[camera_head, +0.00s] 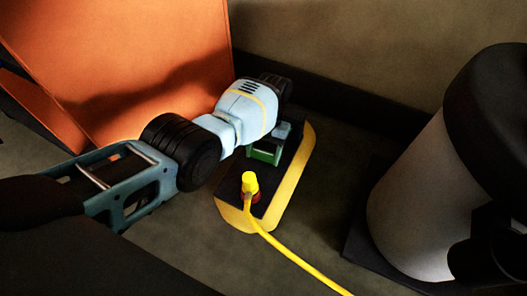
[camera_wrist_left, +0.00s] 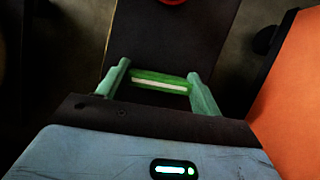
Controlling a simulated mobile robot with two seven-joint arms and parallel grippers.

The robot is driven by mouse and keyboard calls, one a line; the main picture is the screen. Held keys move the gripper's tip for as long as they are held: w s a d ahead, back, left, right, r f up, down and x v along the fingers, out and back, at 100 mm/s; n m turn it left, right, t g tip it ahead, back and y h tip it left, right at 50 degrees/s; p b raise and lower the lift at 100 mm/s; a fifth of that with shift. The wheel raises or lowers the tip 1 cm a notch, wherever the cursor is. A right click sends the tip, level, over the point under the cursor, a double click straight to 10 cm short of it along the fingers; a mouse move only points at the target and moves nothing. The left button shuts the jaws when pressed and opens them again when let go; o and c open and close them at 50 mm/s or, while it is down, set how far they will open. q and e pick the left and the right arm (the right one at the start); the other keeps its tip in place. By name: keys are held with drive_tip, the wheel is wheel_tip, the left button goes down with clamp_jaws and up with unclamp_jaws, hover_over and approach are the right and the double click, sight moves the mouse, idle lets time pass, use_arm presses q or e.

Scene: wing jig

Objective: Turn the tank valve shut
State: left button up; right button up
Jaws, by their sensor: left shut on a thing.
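My left gripper (camera_head: 266,148) reaches down over a dark plate with a yellow border (camera_head: 290,188). It is shut on a green bar with a pale stripe (camera_wrist_left: 160,83), which looks like the valve handle. In the left wrist view the bar spans between the two teal fingers of the gripper (camera_wrist_left: 160,88). In the head view the green part (camera_head: 264,153) shows just below the gripper, partly hidden by it. How far the handle is turned cannot be told. My right gripper is not in view.
A yellow connector (camera_head: 249,184) on a red base stands on the plate in front of the gripper, with a yellow hose (camera_head: 300,266) running to the lower right. An orange panel (camera_head: 130,60) rises at the left. A large pale cylinder with a black top (camera_head: 415,205) stands at the right.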

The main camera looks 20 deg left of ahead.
use_arm(q)
drive_tip(key=shift+m+y, duration=0.3)
drive_tip(key=shift+m, duration=0.2)
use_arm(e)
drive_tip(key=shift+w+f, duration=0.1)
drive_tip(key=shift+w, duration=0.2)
use_arm(q)
drive_tip(key=o, duration=1)
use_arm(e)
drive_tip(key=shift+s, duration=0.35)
use_arm(q)
drive_tip(key=shift+v, duration=3.9)
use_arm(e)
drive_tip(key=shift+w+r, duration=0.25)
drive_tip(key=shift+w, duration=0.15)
use_arm(q)
drive_tip(key=shift+p, duration=0.3)
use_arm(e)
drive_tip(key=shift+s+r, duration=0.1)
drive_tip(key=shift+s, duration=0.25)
